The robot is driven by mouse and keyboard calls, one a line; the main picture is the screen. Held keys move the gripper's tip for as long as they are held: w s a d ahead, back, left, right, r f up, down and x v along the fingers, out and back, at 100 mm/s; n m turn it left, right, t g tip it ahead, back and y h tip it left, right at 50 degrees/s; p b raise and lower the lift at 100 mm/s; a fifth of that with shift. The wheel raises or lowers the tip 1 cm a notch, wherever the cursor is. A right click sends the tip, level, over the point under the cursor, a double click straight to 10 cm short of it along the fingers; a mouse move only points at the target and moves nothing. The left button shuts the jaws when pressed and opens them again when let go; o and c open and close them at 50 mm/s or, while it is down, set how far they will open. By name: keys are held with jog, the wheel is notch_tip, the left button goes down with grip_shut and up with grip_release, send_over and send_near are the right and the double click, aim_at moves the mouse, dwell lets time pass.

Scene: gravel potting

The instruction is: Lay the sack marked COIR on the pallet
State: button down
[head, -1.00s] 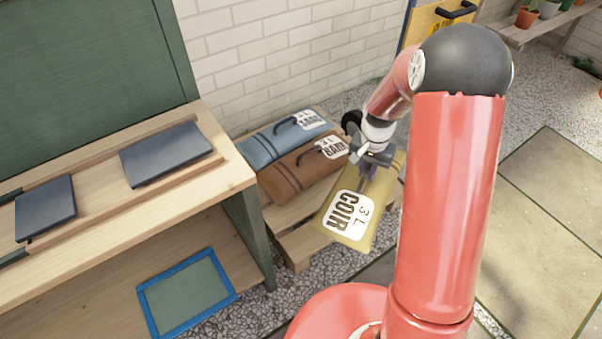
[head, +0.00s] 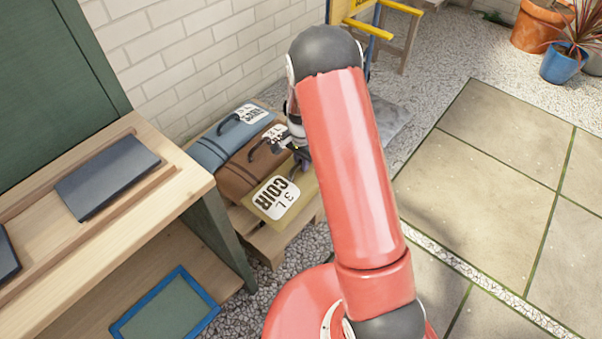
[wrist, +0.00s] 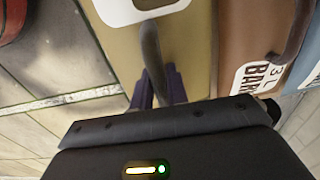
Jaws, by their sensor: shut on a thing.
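The COIR sack (head: 277,197) is olive-yellow with a white label and a dark handle. It is at the near side of the wooden pallet (head: 258,238), alongside the brown sack, label up and almost level. I cannot tell whether it rests on the slats or is just above them. My gripper (head: 299,160) is shut on its handle, partly hidden behind my arm. In the wrist view my fingers (wrist: 158,88) close around the handle (wrist: 151,48), with the sack (wrist: 188,50) beyond them. My arm hides the sack's right end.
The brown BARK sack (head: 240,174) and a blue sack (head: 215,148) lie on the pallet towards the brick wall. A wooden bench (head: 185,195) stands close at the left. Paving (head: 490,150) at the right is clear. Pots (head: 560,62) stand far back.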

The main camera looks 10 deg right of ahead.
aim_at(302, 173)
jog(key=shift+f+b, duration=0.3)
jog(key=shift+f, duration=2.35)
jog(key=c, duration=1.8)
grip_release()
jog(key=shift+f, duration=0.2)
jog(key=o, duration=0.4)
jog(key=shift+o, duration=0.2)
jog(key=shift+r, duration=0.1)
